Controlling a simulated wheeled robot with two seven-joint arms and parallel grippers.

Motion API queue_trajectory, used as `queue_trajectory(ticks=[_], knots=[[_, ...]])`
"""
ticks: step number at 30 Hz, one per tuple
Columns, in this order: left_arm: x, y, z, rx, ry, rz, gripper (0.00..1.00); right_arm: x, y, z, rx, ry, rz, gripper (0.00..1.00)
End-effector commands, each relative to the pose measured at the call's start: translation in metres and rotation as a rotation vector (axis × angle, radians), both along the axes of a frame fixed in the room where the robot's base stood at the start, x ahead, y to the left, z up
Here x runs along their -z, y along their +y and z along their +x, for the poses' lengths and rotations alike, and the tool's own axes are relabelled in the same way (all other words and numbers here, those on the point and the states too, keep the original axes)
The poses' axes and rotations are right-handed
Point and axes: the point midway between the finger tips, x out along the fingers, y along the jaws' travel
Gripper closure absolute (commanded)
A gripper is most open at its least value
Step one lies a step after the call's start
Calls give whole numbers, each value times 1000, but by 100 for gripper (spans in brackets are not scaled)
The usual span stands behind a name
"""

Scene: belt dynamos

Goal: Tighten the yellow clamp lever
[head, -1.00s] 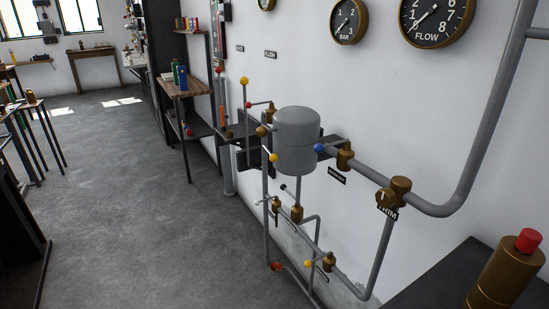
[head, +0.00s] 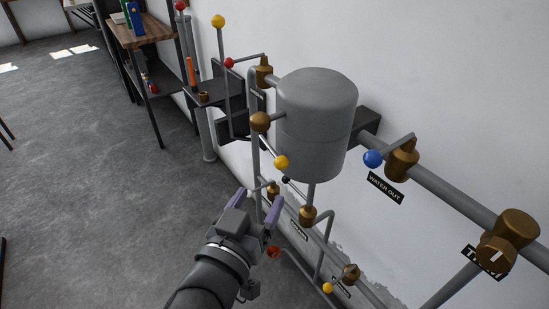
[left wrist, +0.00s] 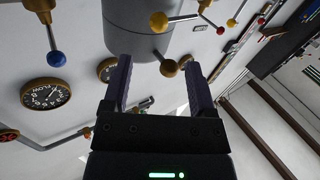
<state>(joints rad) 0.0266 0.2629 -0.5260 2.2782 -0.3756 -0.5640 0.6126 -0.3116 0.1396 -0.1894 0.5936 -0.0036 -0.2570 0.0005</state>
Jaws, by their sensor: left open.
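Several yellow ball-ended levers show in the head view, and I cannot tell which one is the clamp lever. One yellow ball (head: 281,162) is on a rod in front of the grey tank (head: 318,120), below a brass ball (head: 260,122). Another yellow ball (head: 218,21) tops an upright rod, and a third (head: 328,287) is low on the pipes. My left gripper (head: 258,203) is open and empty, below and left of the middle yellow ball.
A blue-ended lever (head: 373,159) is on the right pipe above a "WATER OUT" label (head: 385,188). A red ball (head: 229,63) and an orange-red knob (head: 273,252) are also among the pipes. A wooden shelf (head: 137,36) stands at the back left.

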Motion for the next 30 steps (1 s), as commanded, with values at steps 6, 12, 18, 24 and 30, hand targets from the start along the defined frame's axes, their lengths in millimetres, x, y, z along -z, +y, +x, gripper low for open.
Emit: queue_trajectory(ticks=[6, 12, 18, 24, 30], knots=[[4, -18, 51, -1, 0, 3, 26, 15, -1, -14, 2, 33, -3, 48], [3, -29, 78, 0, 2, 3, 26, 23, -3, -15, 2, 40, -8, 48], [1, -30, 82, 0, 3, 2, 26, 24, -6, -7, 1, 30, -14, 48], [1, -30, 82, 0, 3, 3, 45, 24, -9, -4, -1, 25, -17, 48], [2, -30, 82, 0, 3, 3, 88, 23, -9, -6, -1, 28, -17, 48]])
